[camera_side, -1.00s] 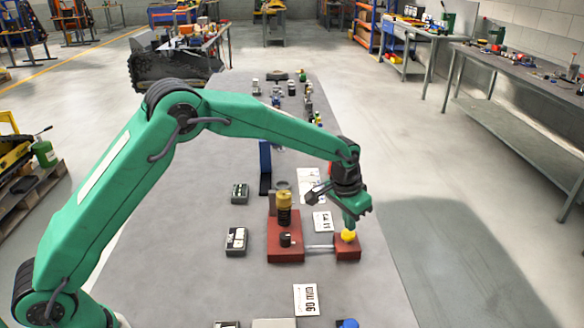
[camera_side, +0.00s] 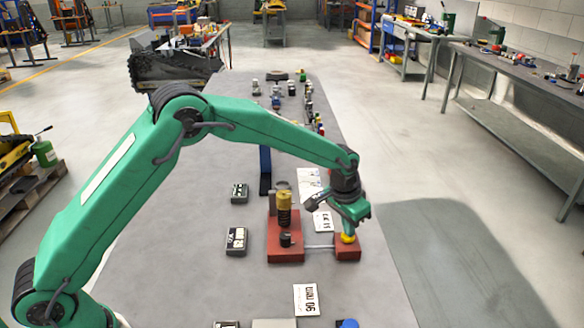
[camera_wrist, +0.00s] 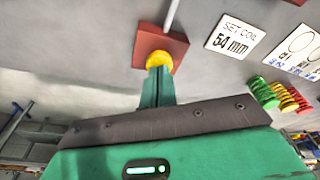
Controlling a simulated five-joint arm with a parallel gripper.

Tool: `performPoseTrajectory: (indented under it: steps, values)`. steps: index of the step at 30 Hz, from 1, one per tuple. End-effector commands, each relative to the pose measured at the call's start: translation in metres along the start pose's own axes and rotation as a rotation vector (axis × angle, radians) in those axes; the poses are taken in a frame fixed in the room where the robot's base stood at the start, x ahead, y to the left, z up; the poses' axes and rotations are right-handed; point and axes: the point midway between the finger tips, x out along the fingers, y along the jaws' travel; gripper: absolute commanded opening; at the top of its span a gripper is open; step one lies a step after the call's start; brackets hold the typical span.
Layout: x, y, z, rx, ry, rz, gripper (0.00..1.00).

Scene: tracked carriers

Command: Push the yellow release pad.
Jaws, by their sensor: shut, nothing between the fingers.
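The yellow release pad (camera_side: 348,239) sits on a small red block (camera_side: 347,251), joined by a thin light rod (camera_side: 319,247) to a larger red base (camera_side: 285,250). My gripper (camera_side: 348,232) is shut and empty, pointing down with its fingertips on top of the pad. In the wrist view the yellow pad (camera_wrist: 159,59) shows just beyond the closed fingertips (camera_wrist: 159,72), which cover part of it. They look to be touching; the exact pressing depth cannot be told.
A yellow-topped dark coil post (camera_side: 284,205) and a black knob (camera_side: 286,240) stand on the larger base. Dark boxes (camera_side: 236,241) lie to the left. White cards (camera_side: 306,299) lie around. Coloured springs (camera_wrist: 263,93) show in the wrist view. The tabletop near the right edge is clear.

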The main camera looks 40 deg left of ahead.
Motion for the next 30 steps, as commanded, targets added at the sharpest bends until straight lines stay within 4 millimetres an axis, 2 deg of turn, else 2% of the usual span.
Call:
performPoseTrajectory:
  steps: [21, 30]
  values:
    - [-0.034, 0.0, -0.007, 0.0, 0.0, 0.0, 0.0]
    - [-0.04, 0.0, -0.008, 0.0, 0.0, 0.0, 0.0]
